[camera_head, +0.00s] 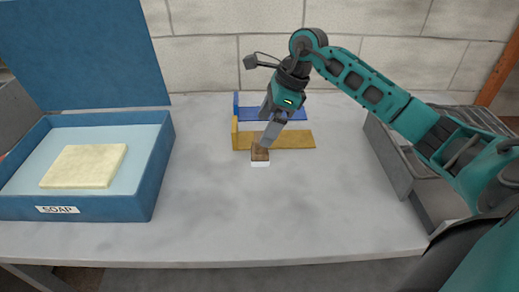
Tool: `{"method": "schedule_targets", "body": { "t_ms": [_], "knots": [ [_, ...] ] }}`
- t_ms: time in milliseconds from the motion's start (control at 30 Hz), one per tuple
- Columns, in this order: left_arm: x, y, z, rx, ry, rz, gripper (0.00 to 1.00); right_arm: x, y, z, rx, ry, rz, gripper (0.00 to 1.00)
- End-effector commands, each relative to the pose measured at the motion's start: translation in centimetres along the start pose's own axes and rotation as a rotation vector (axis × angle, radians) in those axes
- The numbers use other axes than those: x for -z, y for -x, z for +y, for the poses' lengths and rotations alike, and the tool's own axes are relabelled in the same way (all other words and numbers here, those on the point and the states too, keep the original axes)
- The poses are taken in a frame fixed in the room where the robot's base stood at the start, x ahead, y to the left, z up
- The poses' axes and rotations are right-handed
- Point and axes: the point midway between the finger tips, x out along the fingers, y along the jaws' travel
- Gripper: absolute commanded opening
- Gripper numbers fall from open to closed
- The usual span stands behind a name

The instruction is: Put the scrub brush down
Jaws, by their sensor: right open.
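The scrub brush (260,154), a small brown block with white bristles below, is on or just above the grey table in front of the yellow frame. My right gripper (267,140) comes down over it from above. Its jaws are open at the brush's top; the finger nearest the camera hides part of it. I cannot tell whether the fingers still touch the brush. My left gripper is not in view.
A yellow frame (300,140) and a blue frame (310,115) lie behind the brush. An open blue box (150,185) labelled SOAP holds a cream slab (85,166) at left. A grey crate (391,162) stands at right. The table's front middle is clear.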

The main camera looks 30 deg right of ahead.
Motion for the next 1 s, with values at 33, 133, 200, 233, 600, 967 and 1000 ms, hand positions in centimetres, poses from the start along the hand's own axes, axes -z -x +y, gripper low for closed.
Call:
{"method": "schedule_targets", "body": {
  "t_ms": [33, 133, 200, 233, 600, 967, 1000],
  "knots": [
    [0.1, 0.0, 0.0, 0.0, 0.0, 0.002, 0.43, 0.0, -0.9, 0.1, -0.003, -0.001, -0.001, 0.94],
    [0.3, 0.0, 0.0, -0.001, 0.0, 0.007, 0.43, 0.0, -1.9, 0.0, -0.001, -0.002, 0.0, 0.94],
    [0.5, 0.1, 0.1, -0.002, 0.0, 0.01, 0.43, 0.0, -2.3, 0.0, -0.001, -0.002, -0.001, 0.94],
    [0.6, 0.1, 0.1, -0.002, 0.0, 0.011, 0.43, 0.0, -2.5, 0.1, -0.001, -0.001, -0.001, 0.94],
    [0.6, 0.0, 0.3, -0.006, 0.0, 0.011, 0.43, 0.3, -7.1, 0.8, 0.0, -0.003, -0.001, 0.94],
    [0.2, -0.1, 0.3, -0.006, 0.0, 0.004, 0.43, 0.3, -7.5, 0.8, 0.001, -0.001, 0.001, 0.87],
    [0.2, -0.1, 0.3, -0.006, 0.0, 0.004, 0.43, 0.3, -7.5, 0.8, 0.001, -0.001, 0.001, 0.83]
  ]
}}
